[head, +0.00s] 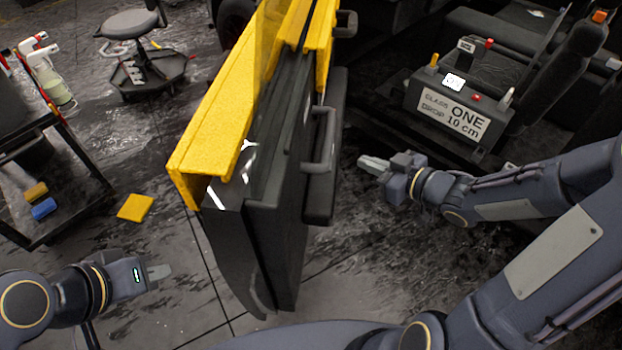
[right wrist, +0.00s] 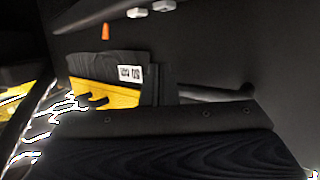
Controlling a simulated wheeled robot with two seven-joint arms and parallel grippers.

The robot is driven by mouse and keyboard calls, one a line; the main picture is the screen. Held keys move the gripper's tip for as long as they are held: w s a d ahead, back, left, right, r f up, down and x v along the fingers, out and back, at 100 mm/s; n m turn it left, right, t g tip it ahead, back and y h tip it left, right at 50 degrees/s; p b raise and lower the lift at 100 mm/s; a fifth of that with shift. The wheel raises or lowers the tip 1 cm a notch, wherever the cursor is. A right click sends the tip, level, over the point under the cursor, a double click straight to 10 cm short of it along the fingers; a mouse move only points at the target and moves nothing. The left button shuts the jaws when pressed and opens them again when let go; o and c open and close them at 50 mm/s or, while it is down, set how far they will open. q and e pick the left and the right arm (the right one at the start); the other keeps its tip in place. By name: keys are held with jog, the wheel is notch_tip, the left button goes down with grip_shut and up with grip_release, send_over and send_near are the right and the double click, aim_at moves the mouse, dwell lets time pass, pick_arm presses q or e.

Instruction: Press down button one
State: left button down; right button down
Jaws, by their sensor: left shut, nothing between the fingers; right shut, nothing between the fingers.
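A dark control box (head: 411,93) stands at the upper right inside the vehicle. Its white label (head: 452,114) reads "GLASS DROP ONE 10 cm". A small red button (head: 476,97) sits on its top edge above the label, near a bright display (head: 453,81). My right gripper (head: 372,163) is shut and empty, pointing left, below and left of the box and apart from it. My left gripper (head: 160,272) is shut and empty at the lower left, over the floor. No gripper fingers can be made out in the right wrist view.
A dark door (head: 275,225) with a yellow frame (head: 215,120) stands upright between my grippers. A cart (head: 75,160) is at left, a stool (head: 130,24) behind. A yellow pad (head: 135,207) lies on the floor. The right wrist view shows dark panels and a small label (right wrist: 130,73).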

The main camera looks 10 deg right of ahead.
aim_at(333, 174)
pick_arm(q)
jog(key=shift+a+f+b, duration=0.4)
jog(key=shift+a+f, duration=0.2)
jog(key=shift+f, duration=0.35)
pick_arm(e)
jog(key=shift+s+a+y, duration=0.2)
jog(key=shift+s+y, duration=0.2)
jog(key=shift+s, duration=0.25)
jog(key=shift+f, duration=0.1)
